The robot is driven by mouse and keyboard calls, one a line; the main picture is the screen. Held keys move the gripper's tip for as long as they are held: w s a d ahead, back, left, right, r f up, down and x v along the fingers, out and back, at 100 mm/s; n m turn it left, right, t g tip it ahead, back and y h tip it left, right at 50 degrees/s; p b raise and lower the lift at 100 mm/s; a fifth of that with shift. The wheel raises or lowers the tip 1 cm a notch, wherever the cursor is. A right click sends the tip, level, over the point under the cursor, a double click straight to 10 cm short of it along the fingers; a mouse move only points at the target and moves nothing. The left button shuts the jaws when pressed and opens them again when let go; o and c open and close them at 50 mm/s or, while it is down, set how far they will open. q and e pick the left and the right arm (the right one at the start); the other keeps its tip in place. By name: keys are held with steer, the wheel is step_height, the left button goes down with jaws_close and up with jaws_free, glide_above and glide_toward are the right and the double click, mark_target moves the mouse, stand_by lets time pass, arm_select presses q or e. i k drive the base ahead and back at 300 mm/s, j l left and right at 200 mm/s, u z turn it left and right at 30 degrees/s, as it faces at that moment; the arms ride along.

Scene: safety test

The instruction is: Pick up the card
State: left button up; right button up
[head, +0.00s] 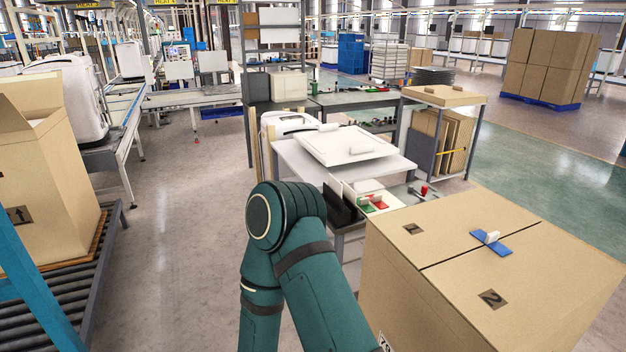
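A small flat blue piece (499,249) lies on top of a large closed cardboard carton (540,280) at the right, across the seam between its flaps. A small white object (491,237) sits on it. The blue piece may be the card, but I cannot tell for sure. One of my teal arms rises from the bottom middle and bends at its elbow, left of the carton and apart from the blue piece. Neither of my grippers shows.
A workbench (290,157) with a white panel (345,143) stands beyond my arm. Small red and green items (372,203) lie near its front. An open carton (50,190) stands on a roller conveyor (75,290) at the left. The floor (185,215) between is clear.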

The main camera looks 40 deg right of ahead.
mark_target(334, 184)
steer(key=i+l+z, duration=0.15)
steer(key=i+z, duration=0.3)
steer(key=i, duration=0.85)
